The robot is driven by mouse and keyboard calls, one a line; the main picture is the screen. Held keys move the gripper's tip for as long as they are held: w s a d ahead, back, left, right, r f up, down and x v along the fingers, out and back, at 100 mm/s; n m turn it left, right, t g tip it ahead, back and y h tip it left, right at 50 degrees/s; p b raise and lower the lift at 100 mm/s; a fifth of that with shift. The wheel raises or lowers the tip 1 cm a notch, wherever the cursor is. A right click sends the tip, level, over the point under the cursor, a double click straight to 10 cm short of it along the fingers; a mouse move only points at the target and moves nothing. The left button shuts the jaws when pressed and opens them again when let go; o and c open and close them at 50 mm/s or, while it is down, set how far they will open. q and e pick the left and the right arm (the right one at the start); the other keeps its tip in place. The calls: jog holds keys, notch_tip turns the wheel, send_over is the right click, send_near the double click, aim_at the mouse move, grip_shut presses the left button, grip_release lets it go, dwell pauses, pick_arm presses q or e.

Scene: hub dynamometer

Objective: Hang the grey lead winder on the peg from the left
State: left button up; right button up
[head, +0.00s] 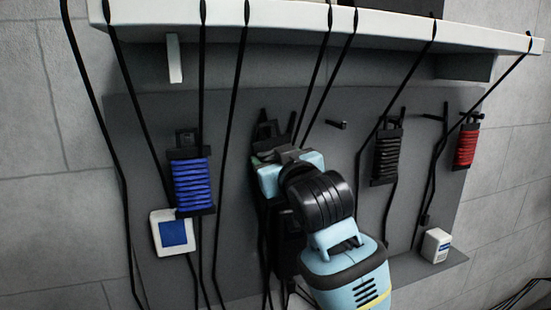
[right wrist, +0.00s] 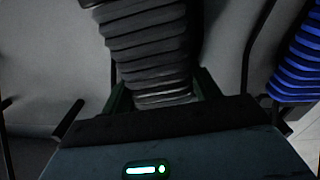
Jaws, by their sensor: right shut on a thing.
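The grey lead winder shows in the right wrist view (right wrist: 147,50) as a dark frame with stacked grey windings. In the head view, its dark forked top (head: 268,130) rises above my right gripper (head: 278,155), and the gripper and wrist hide most of the rest. My right gripper, also in the right wrist view (right wrist: 163,95), is shut on the winder, one finger on each side. A bare dark peg (head: 337,124) sticks out of the grey panel just right of the gripper. I cannot tell whether the winder touches a peg. My left gripper is not in view.
A blue winder (head: 192,183) hangs to the left, a black one (head: 387,157) and a red one (head: 467,147) to the right. Black cables hang from the white shelf edge (head: 290,22) across the grey panel. A white box (head: 436,245) stands on the lower right ledge.

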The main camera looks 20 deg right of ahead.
jog(key=o, duration=1.2)
jog(key=s, duration=0.7)
jog(key=shift+s+d, duration=0.15)
jog(key=shift+s, duration=0.25)
